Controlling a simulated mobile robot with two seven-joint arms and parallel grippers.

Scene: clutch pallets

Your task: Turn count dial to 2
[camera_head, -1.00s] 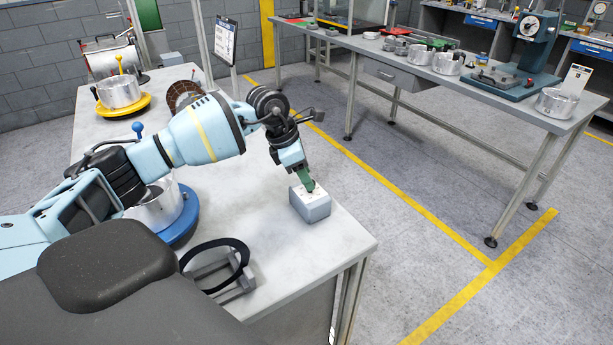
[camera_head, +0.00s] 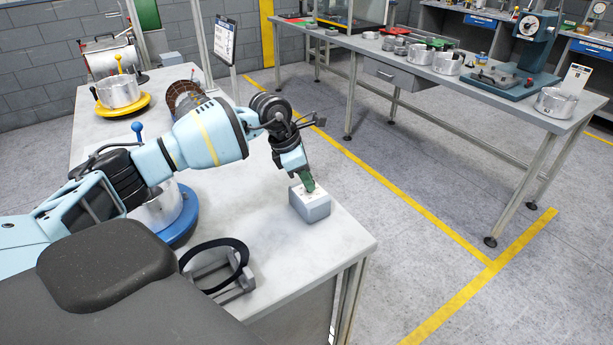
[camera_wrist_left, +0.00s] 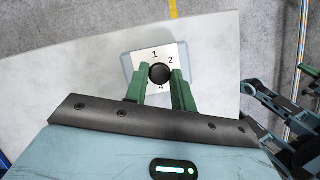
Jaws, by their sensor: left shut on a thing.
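The count dial is a round black knob (camera_wrist_left: 159,74) on a white numbered face (camera_wrist_left: 150,56) in the left wrist view. The numbers 1 and 2 show beyond and to the right of the knob, and a partly hidden 4 shows on the near side. The dial's grey box (camera_head: 311,206) sits near the table's right edge in the head view. My left gripper (camera_head: 310,188) points down onto the top of the box. In the wrist view its green fingers (camera_wrist_left: 159,78) are shut on the knob, one on each side. No pointer mark on the knob can be made out.
The grey-white table (camera_head: 290,265) has bare room around the box. A black strap on a grey stand (camera_head: 243,270) lies near the front. A silver pot on a blue round base (camera_head: 180,225) stands left, behind my arm. A yellow-based pot (camera_head: 122,105) is farther back.

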